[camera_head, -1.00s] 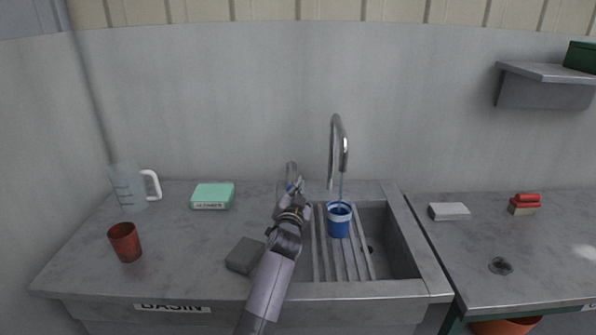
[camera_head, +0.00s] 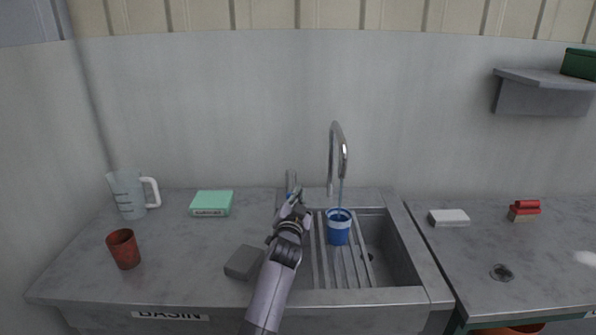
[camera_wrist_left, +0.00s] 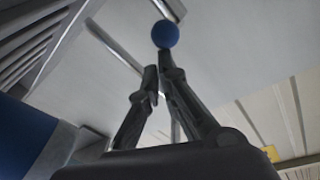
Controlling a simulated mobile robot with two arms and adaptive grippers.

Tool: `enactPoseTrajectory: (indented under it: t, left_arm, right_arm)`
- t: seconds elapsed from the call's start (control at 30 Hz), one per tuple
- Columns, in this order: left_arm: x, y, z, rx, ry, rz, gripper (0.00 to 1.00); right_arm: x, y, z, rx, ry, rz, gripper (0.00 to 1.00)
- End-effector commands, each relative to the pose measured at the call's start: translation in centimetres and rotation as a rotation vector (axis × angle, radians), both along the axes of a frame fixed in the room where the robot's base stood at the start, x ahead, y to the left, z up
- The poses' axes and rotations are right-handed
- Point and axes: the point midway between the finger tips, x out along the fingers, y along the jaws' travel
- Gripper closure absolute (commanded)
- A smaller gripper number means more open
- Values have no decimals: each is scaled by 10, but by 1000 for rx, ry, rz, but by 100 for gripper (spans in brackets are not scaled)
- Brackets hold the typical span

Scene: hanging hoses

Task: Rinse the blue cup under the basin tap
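The blue cup (camera_head: 338,232) with a pale band stands upright on the slatted rack in the basin (camera_head: 402,255), under the spout of the tap (camera_head: 338,150). A thin bluish stream of water runs from the spout into it. My left gripper (camera_head: 297,195) is behind and left of the cup, at the tap's lever. In the left wrist view its fingertips (camera_wrist_left: 157,66) are close together with nothing visible between them. The lever's blue ball knob (camera_wrist_left: 165,34) is just beyond the tips; contact is unclear. A large blue surface at that view's left edge looks like the cup. My right gripper is not visible.
A grey block (camera_head: 244,262) lies left of my left forearm. A red cup (camera_head: 124,249), a measuring jug (camera_head: 129,194) and a green box (camera_head: 211,203) stand farther left. A white block (camera_head: 449,217) and a red brush (camera_head: 524,210) are on the right counter.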

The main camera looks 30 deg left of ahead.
Motion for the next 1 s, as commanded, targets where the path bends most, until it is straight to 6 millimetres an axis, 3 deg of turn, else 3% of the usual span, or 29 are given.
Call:
enactPoseTrajectory:
  t: [0.03,0.77,0.87,1.0]
  left_arm:
    - [-2,2,-14,-11,26,6,100]
    - [-2,3,-14,-11,25,7,100]
    - [-2,3,-8,-9,23,8,100]
    - [-2,2,15,-4,16,6,100]
  right_arm:
    - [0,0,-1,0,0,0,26]
    - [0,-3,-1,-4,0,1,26]
    - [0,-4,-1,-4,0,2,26]
    - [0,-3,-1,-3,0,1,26]
